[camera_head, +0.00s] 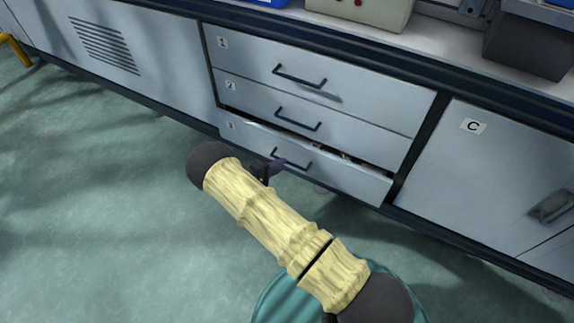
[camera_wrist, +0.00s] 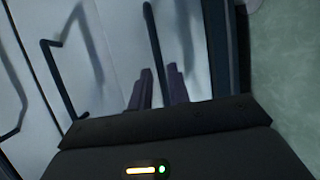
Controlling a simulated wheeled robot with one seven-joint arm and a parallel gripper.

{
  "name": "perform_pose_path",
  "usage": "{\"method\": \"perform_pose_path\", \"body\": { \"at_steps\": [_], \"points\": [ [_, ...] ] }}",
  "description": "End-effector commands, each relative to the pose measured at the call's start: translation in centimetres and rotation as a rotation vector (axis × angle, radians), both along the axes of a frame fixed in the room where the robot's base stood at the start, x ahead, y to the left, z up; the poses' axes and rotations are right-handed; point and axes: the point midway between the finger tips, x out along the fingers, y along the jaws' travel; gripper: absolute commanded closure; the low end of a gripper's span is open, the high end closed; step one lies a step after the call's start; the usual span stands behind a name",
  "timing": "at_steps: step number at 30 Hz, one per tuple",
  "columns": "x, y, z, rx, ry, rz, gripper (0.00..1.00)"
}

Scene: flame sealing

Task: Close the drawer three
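Drawer three (camera_head: 345,179) is the bottom drawer of the grey cabinet, marked 3. It stands slightly open, with a dark gap along its top edge and small contents showing inside. Its dark bar handle (camera_head: 303,162) is on the front; it also shows in the wrist view (camera_wrist: 153,35). My gripper (camera_head: 280,166) is at the left end of this handle. In the wrist view its two purple fingers (camera_wrist: 160,70) stand a little apart, with the handle bar passing between them in the picture. Whether they press on the bar cannot be told.
Drawer one (camera_head: 355,84) and drawer two (camera_head: 358,128) above are shut. A cabinet door marked C (camera_head: 490,165) is at the right, and a vented panel (camera_head: 130,65) at the left. The countertop holds a beige box (camera_head: 365,10) and a dark bin (camera_head: 530,42). The green floor (camera_head: 110,220) in front is clear.

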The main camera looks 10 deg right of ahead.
Motion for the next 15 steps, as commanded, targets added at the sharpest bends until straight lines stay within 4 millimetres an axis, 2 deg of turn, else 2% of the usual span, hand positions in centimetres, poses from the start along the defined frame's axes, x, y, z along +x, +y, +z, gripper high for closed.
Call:
{"method": "perform_pose_path", "body": {
  "at_steps": [1,6,15],
  "points": [
    [0.4,-0.9,-0.5,0.001,0.000,-0.004,0.82],
    [1.5,-2.7,-0.8,0.000,-0.001,-0.002,0.82],
    [1.8,-3.3,-0.7,0.000,0.000,0.000,0.82]
  ]
}}
